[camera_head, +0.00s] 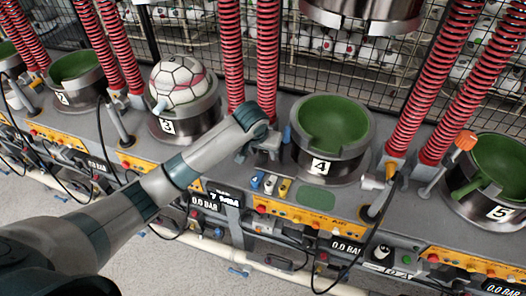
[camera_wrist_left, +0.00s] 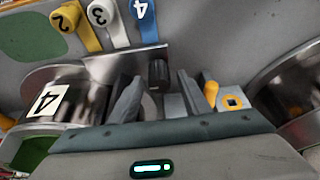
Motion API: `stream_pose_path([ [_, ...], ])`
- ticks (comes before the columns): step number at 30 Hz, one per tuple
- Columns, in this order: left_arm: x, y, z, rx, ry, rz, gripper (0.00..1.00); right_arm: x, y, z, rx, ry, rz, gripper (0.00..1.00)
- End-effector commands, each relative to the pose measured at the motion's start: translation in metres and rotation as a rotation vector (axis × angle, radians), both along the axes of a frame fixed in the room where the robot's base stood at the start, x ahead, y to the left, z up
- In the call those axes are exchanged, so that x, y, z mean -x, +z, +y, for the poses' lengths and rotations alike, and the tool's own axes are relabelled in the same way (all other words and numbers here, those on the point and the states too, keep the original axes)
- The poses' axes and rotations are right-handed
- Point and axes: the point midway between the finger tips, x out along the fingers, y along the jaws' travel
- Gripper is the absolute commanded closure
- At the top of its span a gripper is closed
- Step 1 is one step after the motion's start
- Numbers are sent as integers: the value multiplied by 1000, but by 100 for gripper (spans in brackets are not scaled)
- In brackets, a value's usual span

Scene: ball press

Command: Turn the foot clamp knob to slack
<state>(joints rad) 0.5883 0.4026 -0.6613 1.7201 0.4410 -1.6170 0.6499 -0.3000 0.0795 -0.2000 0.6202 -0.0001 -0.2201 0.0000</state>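My left arm reaches across the head view from the lower left, and its gripper (camera_head: 264,150) is down beside the green-lined cup marked 4 (camera_head: 322,140). In the left wrist view the gripper (camera_wrist_left: 160,80) has its two grey fingers apart. A small dark ribbed knob (camera_wrist_left: 158,72) shows in the gap between them, in front of a metal plate. I cannot tell whether either finger touches it. Nothing is held. In the head view the knob is hidden by my gripper. My right gripper is not in view.
Blue, white and yellow numbered tags (camera_head: 270,184) lie left of cup 4. A ball (camera_head: 177,82) sits in cup 3. Red springs (camera_head: 268,60) rise behind. An orange-tipped lever (camera_wrist_left: 211,92) is close to the right finger in the wrist view.

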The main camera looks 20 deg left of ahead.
Motion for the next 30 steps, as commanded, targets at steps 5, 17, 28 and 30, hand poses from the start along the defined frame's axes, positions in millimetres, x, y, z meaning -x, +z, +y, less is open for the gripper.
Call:
stream_pose_path([
  [5,1,0,0,0,-1,1,57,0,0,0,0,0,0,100],
  [17,13,29,0,2,-2,-3,57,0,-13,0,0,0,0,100],
  [28,40,97,0,2,-2,-5,57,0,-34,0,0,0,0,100],
  [30,46,112,1,-1,-2,-5,57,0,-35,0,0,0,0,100],
])
